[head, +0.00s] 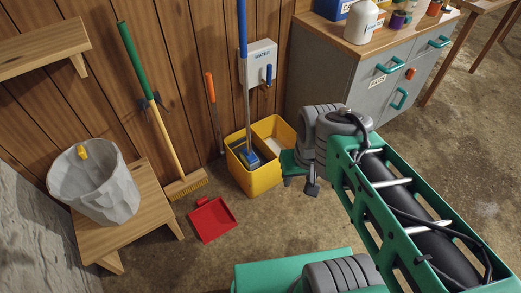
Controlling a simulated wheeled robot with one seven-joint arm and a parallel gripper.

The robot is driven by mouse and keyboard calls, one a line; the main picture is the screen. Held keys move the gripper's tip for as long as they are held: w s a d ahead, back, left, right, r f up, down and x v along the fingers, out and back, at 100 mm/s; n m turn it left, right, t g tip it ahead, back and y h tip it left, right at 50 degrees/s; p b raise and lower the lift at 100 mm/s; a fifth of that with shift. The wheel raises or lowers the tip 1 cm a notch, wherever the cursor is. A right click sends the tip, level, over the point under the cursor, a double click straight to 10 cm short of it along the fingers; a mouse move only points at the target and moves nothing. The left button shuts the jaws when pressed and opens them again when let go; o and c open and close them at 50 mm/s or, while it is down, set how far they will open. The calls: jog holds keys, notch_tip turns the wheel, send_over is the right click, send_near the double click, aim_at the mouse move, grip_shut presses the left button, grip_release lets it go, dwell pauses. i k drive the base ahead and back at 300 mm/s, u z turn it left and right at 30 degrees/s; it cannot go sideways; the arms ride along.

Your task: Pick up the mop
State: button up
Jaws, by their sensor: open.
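The mop has a blue upper handle (242,28), a grey metal lower shaft and a blue head (249,158). It stands nearly upright with its head inside the yellow bucket (259,184), in the bucket's left part. The upper end of the handle is cut off by the picture's top edge. My gripper (300,182) is open, just right of the bucket and apart from the mop. It is small and partly hidden by my own wrist, and I see nothing held in it.
A broom (150,105) and an orange-handled tool (212,100) lean on the wooden wall left of the mop. A red dustpan (212,219) lies on the floor. A stool (130,232) bears a grey bin (97,185). A white wall box (262,62) is behind the mop; a grey cabinet (345,82) stands right.

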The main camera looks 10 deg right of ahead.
aim_at(246, 155)
jog(key=z, duration=1.8)
jog(key=i, duration=1.4)
jog(key=u, duration=3.55)
